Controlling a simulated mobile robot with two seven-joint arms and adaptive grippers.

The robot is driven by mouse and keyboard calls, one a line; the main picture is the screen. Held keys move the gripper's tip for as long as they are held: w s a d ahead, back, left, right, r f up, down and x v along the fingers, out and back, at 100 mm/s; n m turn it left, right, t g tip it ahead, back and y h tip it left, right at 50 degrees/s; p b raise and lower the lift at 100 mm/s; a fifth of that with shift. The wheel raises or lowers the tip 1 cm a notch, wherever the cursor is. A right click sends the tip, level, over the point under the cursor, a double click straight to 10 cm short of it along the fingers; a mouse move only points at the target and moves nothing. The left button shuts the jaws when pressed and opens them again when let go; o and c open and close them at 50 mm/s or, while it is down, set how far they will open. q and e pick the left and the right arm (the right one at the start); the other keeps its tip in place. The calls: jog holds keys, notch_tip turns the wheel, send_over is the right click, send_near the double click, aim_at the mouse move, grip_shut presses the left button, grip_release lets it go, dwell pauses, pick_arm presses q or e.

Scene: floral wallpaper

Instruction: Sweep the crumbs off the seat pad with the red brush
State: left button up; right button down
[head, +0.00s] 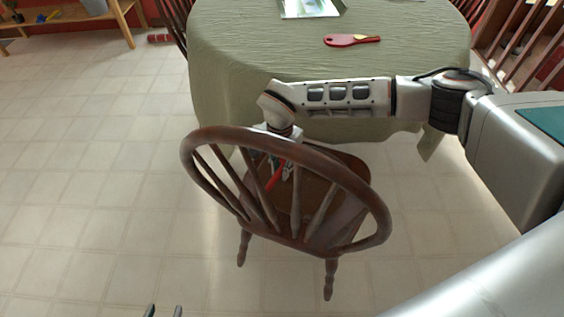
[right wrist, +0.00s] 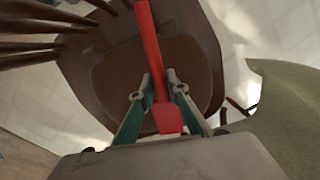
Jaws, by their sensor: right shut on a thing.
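A dark wooden spindle-back chair (head: 285,190) stands at the table. Its brown seat pad (head: 318,192) shows partly between the spindles and in the right wrist view (right wrist: 110,75). I cannot make out crumbs on it. My right gripper (right wrist: 159,80), partly hidden behind the chair back in the head view, is shut on the red brush (right wrist: 152,45) above the seat. The brush's red handle (head: 275,178) shows between the spindles; I cannot see its bristles. My left gripper (head: 163,310) shows only its two fingertips, apart and empty, at the bottom edge.
A round table with a green cloth (head: 230,60) stands behind the chair. The tiled floor (head: 90,190) to the left is clear.

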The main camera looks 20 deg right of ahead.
notch_tip(320, 180, up, 2)
jog(key=shift+r+p, duration=0.25)
jog(key=shift+p, duration=0.3)
jog(key=shift+f, duration=0.1)
